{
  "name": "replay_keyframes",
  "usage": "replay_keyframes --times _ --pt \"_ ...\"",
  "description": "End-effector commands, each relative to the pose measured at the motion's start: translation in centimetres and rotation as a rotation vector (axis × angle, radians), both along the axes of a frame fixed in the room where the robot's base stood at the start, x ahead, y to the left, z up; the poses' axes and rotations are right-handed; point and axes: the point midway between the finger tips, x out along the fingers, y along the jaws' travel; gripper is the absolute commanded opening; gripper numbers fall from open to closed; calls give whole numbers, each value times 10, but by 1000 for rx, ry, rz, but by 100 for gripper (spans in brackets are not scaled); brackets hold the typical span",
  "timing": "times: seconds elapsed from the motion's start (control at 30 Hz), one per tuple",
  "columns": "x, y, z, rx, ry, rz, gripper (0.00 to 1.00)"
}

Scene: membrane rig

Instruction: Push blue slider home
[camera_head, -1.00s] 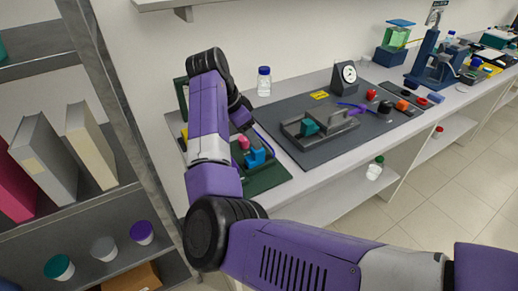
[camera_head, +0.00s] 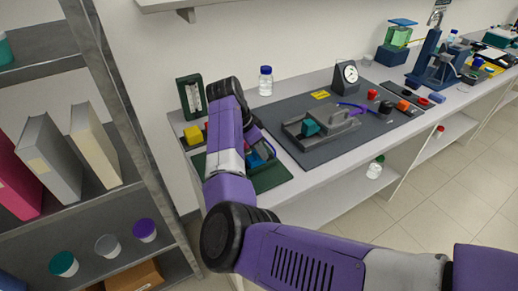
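Blue parts, seemingly the blue slider (camera_head: 257,160), show beside my forearm at the left end of the bench, over a dark green board (camera_head: 272,177). My arm covers most of this spot, so the slider's position along its track is hidden. The wrist end of my arm bends down behind the forearm, close to the blue parts. My gripper's fingers are hidden, and I cannot tell whether they touch the slider.
A yellow block (camera_head: 193,134) and a dark green framed gauge (camera_head: 190,97) stand left of my arm. A blue-capped bottle (camera_head: 265,82) stands behind. A grey fixture with a teal block (camera_head: 311,127) sits on the dark mat (camera_head: 290,150) to the right. A shelf rack (camera_head: 125,110) stands at left.

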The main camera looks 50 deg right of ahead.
Motion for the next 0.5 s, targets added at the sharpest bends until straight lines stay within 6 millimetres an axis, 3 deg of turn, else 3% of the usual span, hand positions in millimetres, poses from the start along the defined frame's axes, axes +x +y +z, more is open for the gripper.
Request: replay_keyframes --times 0.03,0.13,0.5 --pt "0 0 0 0 1 0 19" --pt "0 0 0 1 2 -1 0" --pt "0 0 1 1 2 -1 0"
